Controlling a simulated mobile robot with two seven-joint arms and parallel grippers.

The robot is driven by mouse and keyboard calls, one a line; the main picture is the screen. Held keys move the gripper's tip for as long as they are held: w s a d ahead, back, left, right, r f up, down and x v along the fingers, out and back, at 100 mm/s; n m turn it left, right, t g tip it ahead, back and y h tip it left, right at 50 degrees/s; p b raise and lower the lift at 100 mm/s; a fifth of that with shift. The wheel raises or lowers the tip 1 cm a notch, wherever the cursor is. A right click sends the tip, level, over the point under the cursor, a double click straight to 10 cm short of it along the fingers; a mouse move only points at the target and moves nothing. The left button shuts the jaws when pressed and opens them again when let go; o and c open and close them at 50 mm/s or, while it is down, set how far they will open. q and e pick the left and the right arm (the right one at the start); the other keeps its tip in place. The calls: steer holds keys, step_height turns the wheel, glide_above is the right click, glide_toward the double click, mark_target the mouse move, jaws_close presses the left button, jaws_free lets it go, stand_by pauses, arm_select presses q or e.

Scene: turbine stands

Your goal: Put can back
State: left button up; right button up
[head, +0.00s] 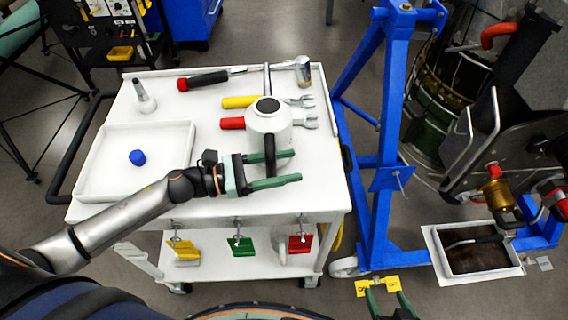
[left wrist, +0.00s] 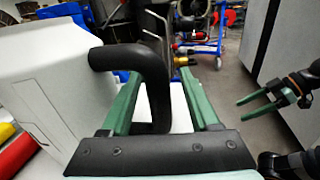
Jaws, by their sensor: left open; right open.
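The white can (head: 257,128) with a black top and a black handle (head: 270,158) stands upright on the white cart top (head: 323,175). My left gripper (head: 296,166) is open at the can's near side, its green fingers on either side of the handle. In the left wrist view the handle (left wrist: 140,62) runs down between the two fingers, and the can's white body (left wrist: 50,85) is at the left. I cannot tell whether the fingers touch the handle. My right gripper (head: 389,303) is open and empty at the bottom, off the cart; it also shows in the left wrist view (left wrist: 240,112).
A blue stand (head: 385,110) is close on the right.

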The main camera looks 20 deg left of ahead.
arm_select(q)
steer(key=shift+o, duration=0.6)
steer(key=shift+s+a+f, duration=0.1)
steer(key=shift+s+a, duration=0.2)
steer(key=shift+a, duration=0.2)
steer(key=shift+b+v, duration=0.65)
steer(key=shift+v, duration=2.3)
